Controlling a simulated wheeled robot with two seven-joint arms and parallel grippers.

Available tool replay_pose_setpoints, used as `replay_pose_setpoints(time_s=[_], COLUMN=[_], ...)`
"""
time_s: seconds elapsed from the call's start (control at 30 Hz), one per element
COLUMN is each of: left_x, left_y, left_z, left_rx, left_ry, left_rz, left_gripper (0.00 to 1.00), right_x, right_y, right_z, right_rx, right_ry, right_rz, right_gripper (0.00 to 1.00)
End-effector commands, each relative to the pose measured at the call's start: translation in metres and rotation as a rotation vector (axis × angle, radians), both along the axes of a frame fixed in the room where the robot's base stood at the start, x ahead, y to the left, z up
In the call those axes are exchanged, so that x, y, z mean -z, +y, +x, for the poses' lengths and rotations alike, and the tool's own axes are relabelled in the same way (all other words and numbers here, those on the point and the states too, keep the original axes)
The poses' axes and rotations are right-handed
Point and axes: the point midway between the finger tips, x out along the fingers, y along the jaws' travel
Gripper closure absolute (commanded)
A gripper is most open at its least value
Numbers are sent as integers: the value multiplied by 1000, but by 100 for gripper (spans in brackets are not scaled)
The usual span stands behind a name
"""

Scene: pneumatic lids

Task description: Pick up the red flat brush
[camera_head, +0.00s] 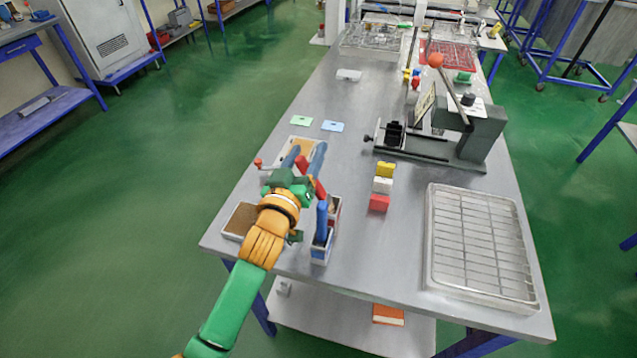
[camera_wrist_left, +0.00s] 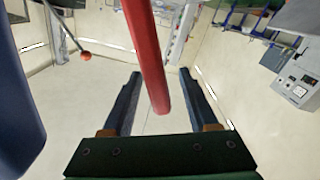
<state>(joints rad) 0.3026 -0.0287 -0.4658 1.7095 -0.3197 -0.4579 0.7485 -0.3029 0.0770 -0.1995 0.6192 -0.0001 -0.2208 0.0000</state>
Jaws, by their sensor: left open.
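The red flat brush shows as a long red handle (camera_wrist_left: 148,50) in the left wrist view. Its end lies between my left gripper's two spread fingers (camera_wrist_left: 160,75), and a gap shows on both sides. In the head view my left gripper (camera_head: 305,156) is open above the table's near left part. Red patches show beside its fingers, but most of the brush is hidden there by the gripper and arm. The brush's bristles are not visible. My right gripper is not in view.
A holder box (camera_head: 320,255) with a blue handle (camera_head: 321,222) stands just right of my left gripper. Yellow, white and red blocks (camera_head: 379,203) stand further right. A grey press (camera_head: 430,147) and a wire-grid tray (camera_head: 430,235) take up the right side.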

Motion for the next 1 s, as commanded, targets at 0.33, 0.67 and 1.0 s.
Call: replay_pose_setpoints(time_s=[0.33, 0.67, 1.0], left_x=[1, 1, 2], left_y=[-2, -1, -1], left_z=[4, 4, 4], left_rx=[0, -1, -1], left_ry=[1, 1, 3], left_rz=[-1, 0, 2], left_gripper=[62, 100, 100], right_x=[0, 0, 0], right_y=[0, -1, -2], right_z=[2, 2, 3], right_rx=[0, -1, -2], right_ry=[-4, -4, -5], right_rz=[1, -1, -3], right_gripper=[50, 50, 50])
